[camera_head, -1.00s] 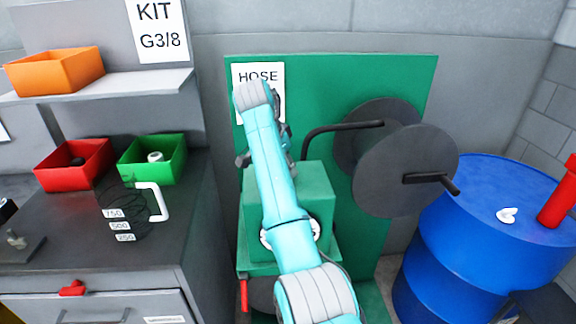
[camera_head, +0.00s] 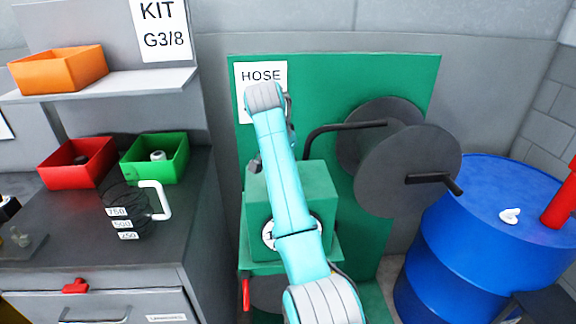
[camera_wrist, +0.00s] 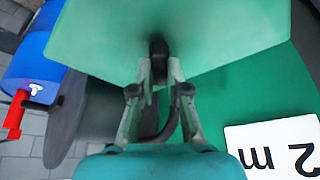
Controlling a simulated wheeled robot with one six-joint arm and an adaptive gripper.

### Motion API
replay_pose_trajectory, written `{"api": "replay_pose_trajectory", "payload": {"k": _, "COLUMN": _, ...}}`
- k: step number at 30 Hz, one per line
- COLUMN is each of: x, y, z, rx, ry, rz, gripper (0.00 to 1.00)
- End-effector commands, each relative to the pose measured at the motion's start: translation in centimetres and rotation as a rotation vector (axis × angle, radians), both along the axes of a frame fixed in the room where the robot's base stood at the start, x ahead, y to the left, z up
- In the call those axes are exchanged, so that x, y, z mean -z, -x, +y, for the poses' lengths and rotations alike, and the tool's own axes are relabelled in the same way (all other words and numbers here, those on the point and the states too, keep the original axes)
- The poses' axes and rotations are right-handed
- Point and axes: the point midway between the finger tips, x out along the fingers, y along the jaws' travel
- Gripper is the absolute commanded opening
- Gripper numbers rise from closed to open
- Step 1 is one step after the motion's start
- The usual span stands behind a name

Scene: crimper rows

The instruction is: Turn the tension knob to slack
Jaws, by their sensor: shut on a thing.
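My gripper (camera_wrist: 160,68) is shut on a small dark knob (camera_wrist: 157,47) in the wrist view. The knob stands against the green face of the machine housing (camera_wrist: 190,30), with one finger on each side. In the head view the green housing (camera_head: 322,190) stands in front of a green back panel, and my arm crosses it.
A grey reel (camera_head: 390,185) with a dark crank is right of the housing. A blue drum (camera_head: 480,250) stands further right. A cabinet top at left holds a dark jug (camera_head: 125,200), a red bin (camera_head: 75,175) and a green bin (camera_head: 175,170).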

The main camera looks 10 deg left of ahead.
Motion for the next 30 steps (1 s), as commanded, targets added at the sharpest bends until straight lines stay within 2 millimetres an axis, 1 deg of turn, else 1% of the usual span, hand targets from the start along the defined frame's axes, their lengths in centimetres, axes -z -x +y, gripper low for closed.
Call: {"api": "replay_pose_trajectory", "payload": {"k": 30, "x": 0.08, "y": -0.01, "z": -0.3, "rx": -0.966, "ry": -0.001, "rz": 0.002, "gripper": 0.0}}
